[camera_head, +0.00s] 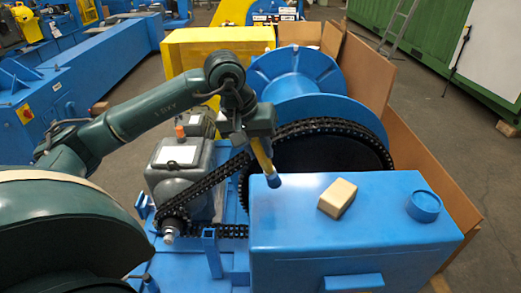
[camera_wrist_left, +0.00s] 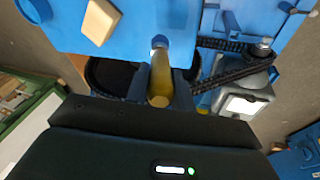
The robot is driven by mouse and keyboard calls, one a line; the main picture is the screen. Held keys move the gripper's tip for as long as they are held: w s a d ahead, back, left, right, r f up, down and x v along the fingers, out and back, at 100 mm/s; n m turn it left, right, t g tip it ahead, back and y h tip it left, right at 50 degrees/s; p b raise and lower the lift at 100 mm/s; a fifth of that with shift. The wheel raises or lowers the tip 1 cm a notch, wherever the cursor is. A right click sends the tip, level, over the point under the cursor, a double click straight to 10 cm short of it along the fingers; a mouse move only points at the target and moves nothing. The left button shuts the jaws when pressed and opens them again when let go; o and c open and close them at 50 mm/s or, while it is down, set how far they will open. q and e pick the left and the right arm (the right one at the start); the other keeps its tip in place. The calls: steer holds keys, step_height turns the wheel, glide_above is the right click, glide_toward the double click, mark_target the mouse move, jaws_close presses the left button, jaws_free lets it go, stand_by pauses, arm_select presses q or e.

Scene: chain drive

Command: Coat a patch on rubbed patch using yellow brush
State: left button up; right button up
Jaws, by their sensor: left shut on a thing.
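My left gripper (camera_head: 256,138) is shut on the yellow brush (camera_head: 263,158) and points it down. The brush's dark blue lower end is at the back left edge of the blue box top (camera_head: 330,237); I cannot tell whether it touches. In the left wrist view the yellow brush (camera_wrist_left: 160,75) stands between the two dark fingers (camera_wrist_left: 160,90), its far end over the blue surface (camera_wrist_left: 135,22). No rubbed patch can be made out on the blue top. My right gripper is not in view.
A beige block (camera_head: 338,198) and a round blue cap (camera_head: 423,206) sit on the box top. Behind it are a black chain (camera_head: 205,185), a large dark wheel and a grey motor (camera_head: 180,160). Brown panels (camera_head: 425,150) stand behind and right.

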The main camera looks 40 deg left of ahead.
arm_select(q)
step_height(320, 180, up, 2)
steer(key=shift+r+p, duration=0.1)
steer(key=shift+p, duration=0.3)
steer(key=shift+r, duration=0.25)
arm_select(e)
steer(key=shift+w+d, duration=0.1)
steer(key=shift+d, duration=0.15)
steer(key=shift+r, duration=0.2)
